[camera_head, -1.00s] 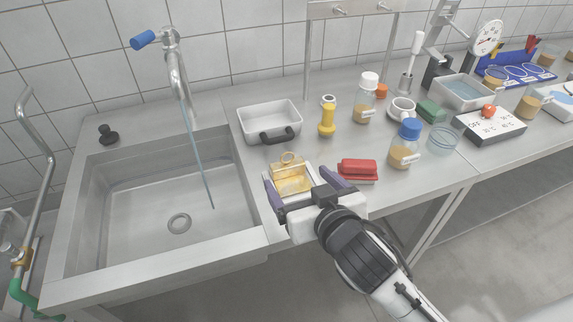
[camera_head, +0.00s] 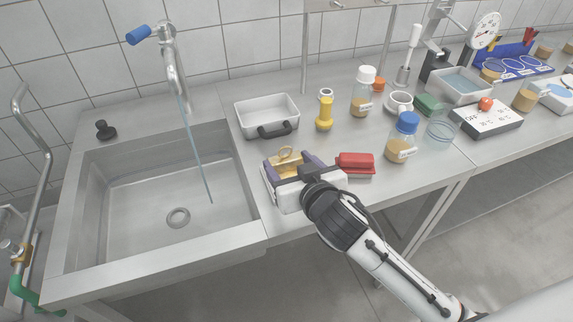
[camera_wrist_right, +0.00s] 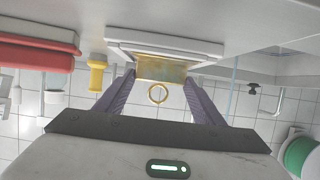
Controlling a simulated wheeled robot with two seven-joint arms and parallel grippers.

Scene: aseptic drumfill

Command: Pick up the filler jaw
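The filler jaw (camera_head: 287,163) is a translucent amber-brass block with a ring on top. It sits in or on a small white tray (camera_head: 268,179) on the steel counter, right of the sink. My right gripper (camera_head: 290,166) has one purple finger on either side of the jaw, its fingertips close against the sides. In the right wrist view the jaw (camera_wrist_right: 163,68) lies between the fingertips (camera_wrist_right: 160,80), with the ring hanging in the gap. The gripper body hides part of the tray and jaw in the head view. My left gripper is not in view.
A red sponge-like block (camera_head: 356,163) lies just right of the gripper. A yellow bottle (camera_head: 324,111), a grey bin with a black handle (camera_head: 267,116) and a blue-capped jar (camera_head: 403,139) stand nearby. The sink (camera_head: 170,190) with running water is on the left.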

